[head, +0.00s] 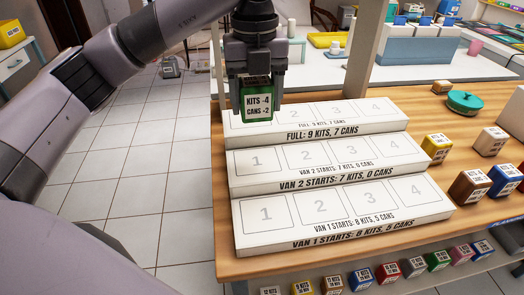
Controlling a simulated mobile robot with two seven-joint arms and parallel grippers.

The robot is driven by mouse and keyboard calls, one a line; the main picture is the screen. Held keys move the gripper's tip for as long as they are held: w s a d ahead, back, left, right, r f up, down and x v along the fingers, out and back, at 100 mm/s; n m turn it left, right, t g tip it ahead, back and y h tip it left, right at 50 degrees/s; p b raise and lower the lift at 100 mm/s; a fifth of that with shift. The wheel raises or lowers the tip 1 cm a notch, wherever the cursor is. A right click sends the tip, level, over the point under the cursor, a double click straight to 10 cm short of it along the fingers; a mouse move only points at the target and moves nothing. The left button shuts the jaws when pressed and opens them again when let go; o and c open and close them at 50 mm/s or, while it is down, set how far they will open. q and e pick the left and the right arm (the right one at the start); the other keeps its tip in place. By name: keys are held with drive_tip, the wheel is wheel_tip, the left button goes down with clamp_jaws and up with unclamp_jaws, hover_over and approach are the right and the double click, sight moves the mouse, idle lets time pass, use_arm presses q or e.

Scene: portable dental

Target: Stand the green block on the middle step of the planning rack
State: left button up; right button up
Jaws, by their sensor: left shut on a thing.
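My left gripper (257,88) is shut on the green block (257,107), which is upright with its white label "KITS -4 CANS -2" facing me. The white planning rack (340,176) has three steps, each with places numbered 1 to 4. The block is in front of or above the left end of the top step (347,130), covering its place 1; I cannot tell if it touches. The middle step (318,167), marked "VAN 2 STARTS: 7 KITS, 0 CANS", is bare, as is the bottom step (342,213). My right gripper is out of view.
Yellow (437,148), brown (468,187), blue (502,181) and tan (489,141) blocks stand on the wooden table (462,219) right of the rack. A green lidded dish (464,102) is behind them. Several blocks line a lower shelf in front. A post (364,52) rises behind the rack.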

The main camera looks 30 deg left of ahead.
sight(257, 162)
use_arm(q)
wheel_tip(257, 162, down, 11)
drive_tip(key=shift+f, duration=0.1)
idle(0.3)
drive_tip(key=shift+f, duration=0.1)
drive_tip(key=o, duration=1.1)
wheel_tip(257, 162, up, 12)
drive_tip(key=shift+r+p, duration=0.15)
drive_tip(key=shift+p, duration=0.2)
